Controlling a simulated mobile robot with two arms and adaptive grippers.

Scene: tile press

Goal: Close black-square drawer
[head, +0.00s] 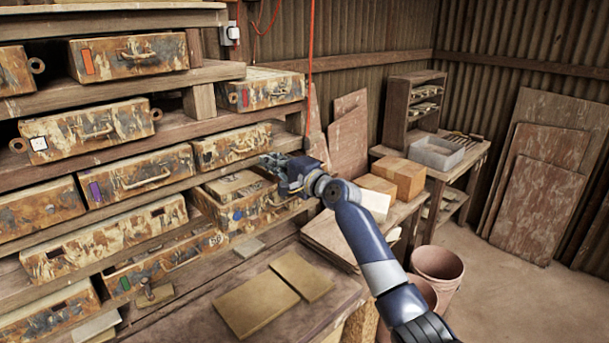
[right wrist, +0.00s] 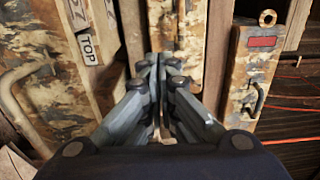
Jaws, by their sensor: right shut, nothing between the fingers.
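My right gripper (head: 277,163) reaches in from the right in the head view. Its fingers are together and empty. It is just above and in front of a pulled-out drawer (head: 262,208) with a blue mark, whose open top shows a tile or board inside. The right wrist view shows the shut fingers (right wrist: 160,65) pointing at a mottled drawer front (right wrist: 176,40); I cannot tell whether they touch it. Drawer fronts near the gripper include one with a small dark mark (head: 232,147). I cannot tell for sure which drawer bears the black square. My left gripper is out of view.
Other rusty drawers with coloured marks fill the wooden rack, including a purple-marked one (head: 140,177) and a red-marked one (head: 267,91). Tan tiles (head: 256,306) lie on the bench below. Cardboard boxes (head: 402,178) and a bucket (head: 437,268) stand at the right.

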